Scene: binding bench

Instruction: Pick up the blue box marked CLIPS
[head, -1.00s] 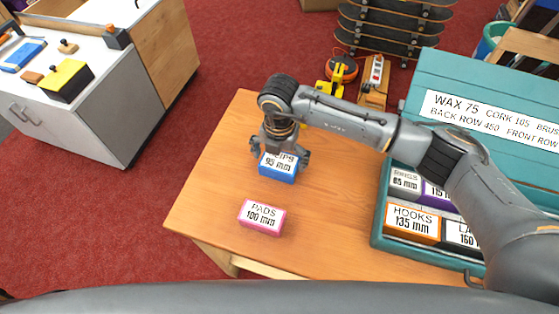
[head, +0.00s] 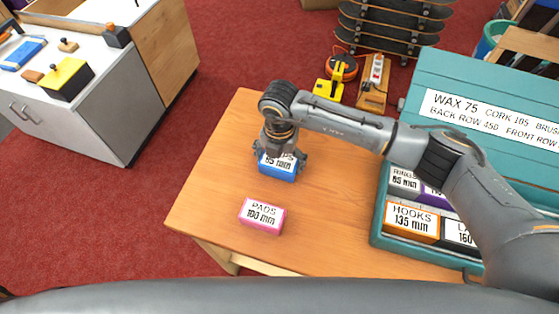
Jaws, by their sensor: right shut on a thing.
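The blue box (head: 278,169) stands on the wooden table in the head view, its white label partly covered by my gripper; "95 mm" and the end of a word show. My right gripper (head: 281,160) comes down over the box from above and is shut on it, one finger at each side. The box looks to be at table level; I cannot tell whether it is lifted at all. My left gripper is not in view.
A pink PADS box (head: 262,216) lies nearer on the table (head: 330,225). A teal case (head: 376,225) at the right holds several labelled boxes, including an orange HOOKS box (head: 412,223). The table's left side is clear.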

